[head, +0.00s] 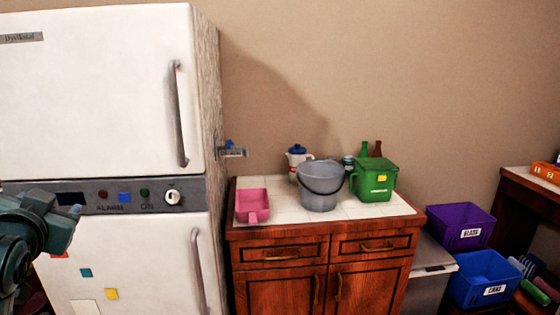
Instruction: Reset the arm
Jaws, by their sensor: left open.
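My left arm comes in at the left edge of the head view, in front of the white fridge (95,90). Its dark teal gripper (64,226) is open, with nothing seen in it. It overlaps the left part of the fridge's grey control panel and lower door in the picture. I cannot tell how far it is from the fridge. My right gripper is not in the view.
A tiled cabinet (288,213) holds a pink scoop (252,205), a grey bucket (318,190) and a green bin (374,183). Purple (460,226) and blue (485,278) crates stand to the right, beside another counter (528,178). The wall above is bare.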

